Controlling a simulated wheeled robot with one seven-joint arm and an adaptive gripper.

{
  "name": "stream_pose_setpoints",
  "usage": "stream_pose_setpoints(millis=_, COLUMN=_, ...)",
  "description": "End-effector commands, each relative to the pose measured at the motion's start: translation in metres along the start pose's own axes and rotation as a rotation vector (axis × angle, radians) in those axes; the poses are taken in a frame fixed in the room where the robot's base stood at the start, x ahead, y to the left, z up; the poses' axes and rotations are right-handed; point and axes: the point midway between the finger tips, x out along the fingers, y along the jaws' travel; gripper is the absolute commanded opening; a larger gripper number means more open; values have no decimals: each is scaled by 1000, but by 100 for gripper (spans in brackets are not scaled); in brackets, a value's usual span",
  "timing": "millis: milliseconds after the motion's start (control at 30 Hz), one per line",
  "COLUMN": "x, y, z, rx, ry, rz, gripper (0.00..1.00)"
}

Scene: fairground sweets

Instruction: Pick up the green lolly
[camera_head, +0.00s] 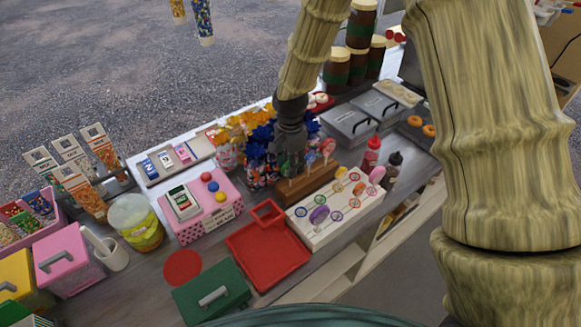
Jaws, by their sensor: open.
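A wooden stand (308,186) on the counter holds several upright round lollies, among them a pinkish-red one (327,147). A white board (330,232) in front of it bears several small coloured rounds, with a purple piece (319,214) and a pink piece (377,174) on it. I cannot clearly single out the green lolly; it may be among the stand's lollies, partly hidden by my gripper. My dark gripper (290,168) points down over the left end of the stand. It is open, and I see nothing held. Its fingertips are small and hard to make out.
Blue and orange wrapped sweets (258,140) crowd close to the gripper's left. A red tray (268,258) and a green box (211,293) lie in front. Squeeze bottles (371,156) stand right of the stand. Tall brown jars (337,70) stand behind.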

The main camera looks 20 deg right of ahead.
Motion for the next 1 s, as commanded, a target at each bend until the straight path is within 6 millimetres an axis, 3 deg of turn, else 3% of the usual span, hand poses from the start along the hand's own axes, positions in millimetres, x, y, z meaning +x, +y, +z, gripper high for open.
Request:
stream_pose_setpoints(millis=200, x=1, y=0, z=0, rx=0, ry=0, rz=0, gripper=41)
stream_pose_setpoints(millis=433, x=1, y=0, z=0, rx=0, ry=0, rz=0, gripper=0)
stream_pose_setpoints(millis=800, x=-1, y=0, z=0, rx=0, ry=0, rz=-1, gripper=0)
stream_pose_setpoints(millis=1000, x=-14, y=-1, z=0, rx=0, ry=1, rz=-2, gripper=0)
